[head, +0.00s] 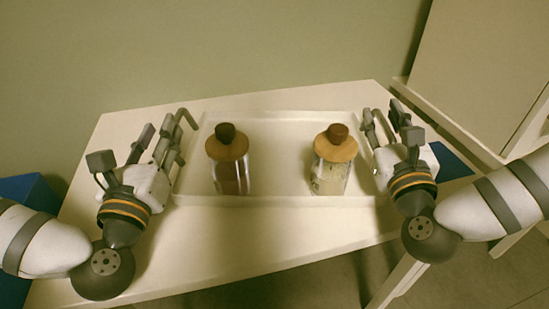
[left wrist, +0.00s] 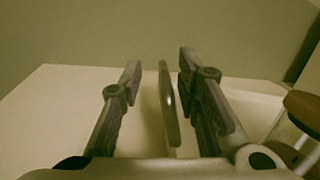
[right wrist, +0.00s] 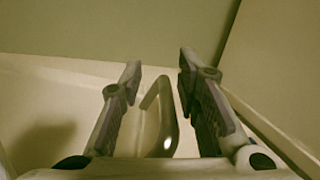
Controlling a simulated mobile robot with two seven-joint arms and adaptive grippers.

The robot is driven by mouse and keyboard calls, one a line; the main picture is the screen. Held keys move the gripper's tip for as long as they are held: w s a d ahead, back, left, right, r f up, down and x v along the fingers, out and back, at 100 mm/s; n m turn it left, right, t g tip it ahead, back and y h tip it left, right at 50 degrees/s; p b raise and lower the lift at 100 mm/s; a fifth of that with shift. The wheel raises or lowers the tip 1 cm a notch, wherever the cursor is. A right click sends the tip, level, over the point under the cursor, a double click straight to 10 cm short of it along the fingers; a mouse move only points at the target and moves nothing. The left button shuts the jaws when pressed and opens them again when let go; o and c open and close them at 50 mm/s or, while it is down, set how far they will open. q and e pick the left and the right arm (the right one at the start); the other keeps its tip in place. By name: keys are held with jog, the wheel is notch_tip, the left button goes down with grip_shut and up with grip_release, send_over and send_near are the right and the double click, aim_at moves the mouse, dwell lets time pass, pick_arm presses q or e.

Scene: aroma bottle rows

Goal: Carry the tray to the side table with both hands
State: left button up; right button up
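The white tray (head: 276,160) lies on a pale table and carries two glass bottles. The left bottle (head: 229,175) and right bottle (head: 330,176) stand upright with wooden collars and dark brown caps. My left gripper (head: 161,138) is open at the tray's left end; the left wrist view shows the left handle (left wrist: 168,108) between its fingers with gaps on both sides. My right gripper (head: 386,128) is open at the right end; the right wrist view shows the right handle (right wrist: 168,125) between its fingers. I cannot tell which furniture is the side table.
The pale table (head: 210,245) has a bare strip in front of the tray. A wall stands close behind it. White furniture (head: 470,125) stands at the right, close to the table. Blue objects (head: 28,190) show at the far left and behind my right gripper.

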pick_arm(q)
jog(key=s, duration=0.3)
jog(key=shift+f, duration=0.15)
jog(key=shift+s, duration=0.2)
pick_arm(e)
jog(key=shift+s+f, duration=0.1)
jog(key=shift+s, duration=0.15)
jog(key=s, duration=0.7)
jog(key=shift+f, duration=0.35)
